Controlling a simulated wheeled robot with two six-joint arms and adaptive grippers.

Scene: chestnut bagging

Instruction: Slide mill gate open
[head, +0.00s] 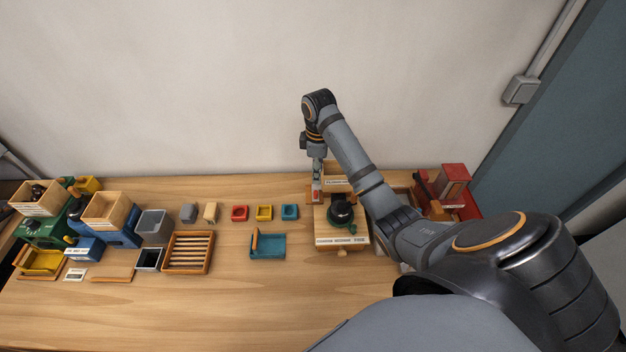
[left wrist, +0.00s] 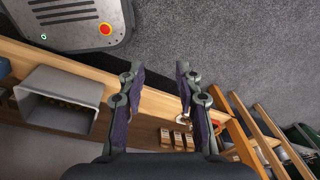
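A wooden mill-like unit (head: 325,230) with a white front label, a dark round part and green base (head: 341,212) stands on the table right of centre. I cannot make out which part of it is the gate. My right gripper (head: 317,188) points down at the unit's back left corner, by a small red and pale piece (head: 314,197). Its fingers are too small to tell whether they are open or shut, or whether they touch that piece. My left gripper (left wrist: 160,85) is open and empty in the left wrist view, away from the unit.
A slatted wooden tray (head: 188,252), a teal tray (head: 268,246) and small red, yellow and blue bins (head: 264,212) stand left of the unit. Green and blue machines (head: 120,234) stand far left. A red machine (head: 453,186) is partly behind my right arm. The front table is clear.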

